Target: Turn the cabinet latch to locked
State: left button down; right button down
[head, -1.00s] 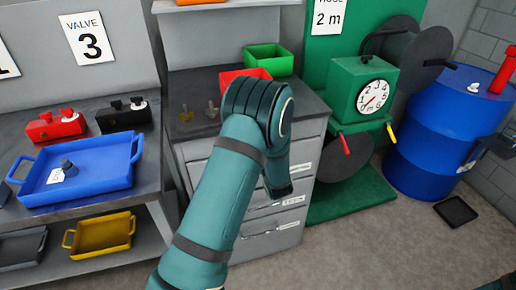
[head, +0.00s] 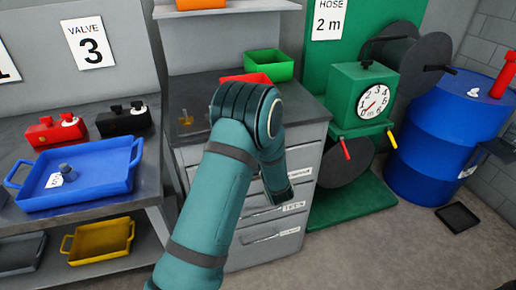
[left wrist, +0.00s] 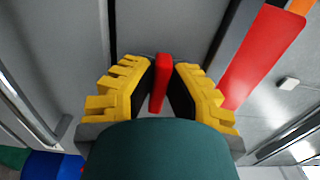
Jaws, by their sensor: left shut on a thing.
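In the left wrist view my left gripper (left wrist: 163,88), with yellow fingers and dark pads, is around a narrow upright red handle (left wrist: 162,80), which looks like the latch handle. The fingers are shut on it, and it stands nearly vertical in the picture against a grey surface. In the head view my teal left arm bends over the front of the grey drawer cabinet (head: 262,232). The arm hides the latch and the gripper's fingers there. Which way the latch is set cannot be told. My right gripper is not in view.
A red bin (head: 245,78) and a green bin (head: 268,64) stand on the cabinet top. A green hose reel unit (head: 352,95) and a blue drum (head: 432,135) are at right. A bench with a blue tray (head: 110,178) is at left. The floor in front is clear.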

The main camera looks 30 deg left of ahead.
pick_arm(q)
jog(key=c, duration=1)
grip_release()
jog(key=v, duration=1.2)
jog(key=shift+s+a, duration=0.1)
